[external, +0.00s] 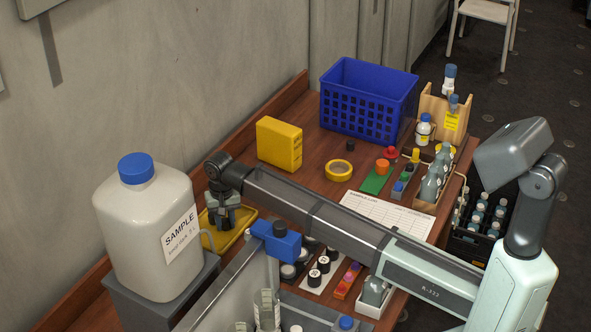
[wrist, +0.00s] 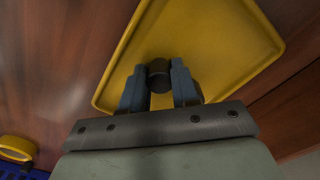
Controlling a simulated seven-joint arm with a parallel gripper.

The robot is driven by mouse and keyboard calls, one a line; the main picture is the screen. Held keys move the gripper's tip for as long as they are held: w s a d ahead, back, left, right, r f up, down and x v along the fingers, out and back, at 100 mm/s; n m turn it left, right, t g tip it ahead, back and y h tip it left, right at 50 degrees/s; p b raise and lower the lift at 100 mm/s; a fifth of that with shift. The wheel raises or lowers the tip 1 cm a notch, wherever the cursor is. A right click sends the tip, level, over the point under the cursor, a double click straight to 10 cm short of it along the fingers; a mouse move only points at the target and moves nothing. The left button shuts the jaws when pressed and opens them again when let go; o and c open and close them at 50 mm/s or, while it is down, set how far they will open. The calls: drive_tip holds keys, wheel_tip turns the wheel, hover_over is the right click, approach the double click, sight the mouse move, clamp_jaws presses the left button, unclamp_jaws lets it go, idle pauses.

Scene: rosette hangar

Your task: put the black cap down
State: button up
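My gripper (wrist: 158,78) is low over the yellow tray (wrist: 215,50), pointing down. In the wrist view its two blue-grey fingers stand on either side of the black cap (wrist: 159,70) and appear to hold it. In the external view my gripper (external: 226,214) is at the left, over the yellow tray (external: 243,243), behind the big sample jug. The cap cannot be made out there. I cannot tell whether the cap touches the tray floor. The part of the tray I see around the cap is empty.
The white sample jug (external: 150,230) with a blue lid stands close to the tray. A yellow box (external: 279,143), a tape roll (external: 339,170), a small black piece (external: 350,145) and a blue crate (external: 368,98) are farther back.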

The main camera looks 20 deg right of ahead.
sight(225, 221)
drive_tip(key=o, duration=0.4)
wheel_tip(225, 221, up, 12)
drive_tip(key=shift+r, duration=0.15)
idle(0.5)
